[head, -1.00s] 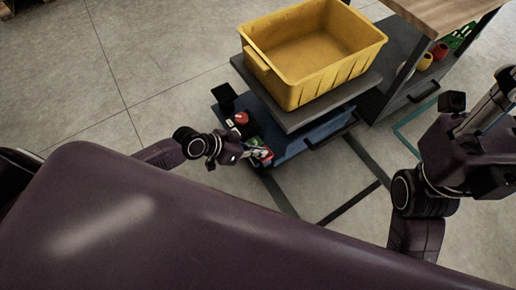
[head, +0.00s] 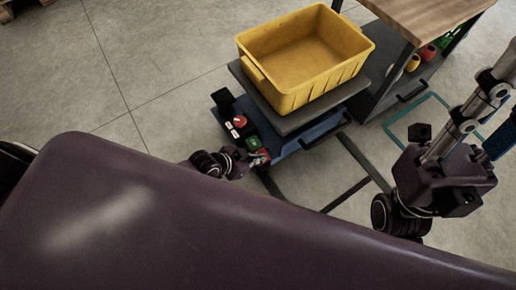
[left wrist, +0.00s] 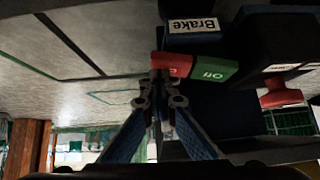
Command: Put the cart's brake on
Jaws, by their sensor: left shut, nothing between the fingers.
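The cart's brake switch has a green half marked Off (left wrist: 210,69) and a red half (left wrist: 178,64), beside a "Brake" label (left wrist: 194,25) that shows upside down in the left wrist view. In the head view, the green half (head: 254,142) shows at the near corner of the blue cart (head: 305,137). My left gripper (head: 260,161) is shut and empty at the red half. In the left wrist view its fingertips (left wrist: 161,78) overlap the red half's edge; I cannot tell whether they press it.
A red knob (head: 240,121) stands beside the switch on the cart. A yellow bin (head: 258,76) sits on the cart's grey top (head: 290,127). A wood-topped bench (head: 425,14) stands close behind at right. The floor at left is clear.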

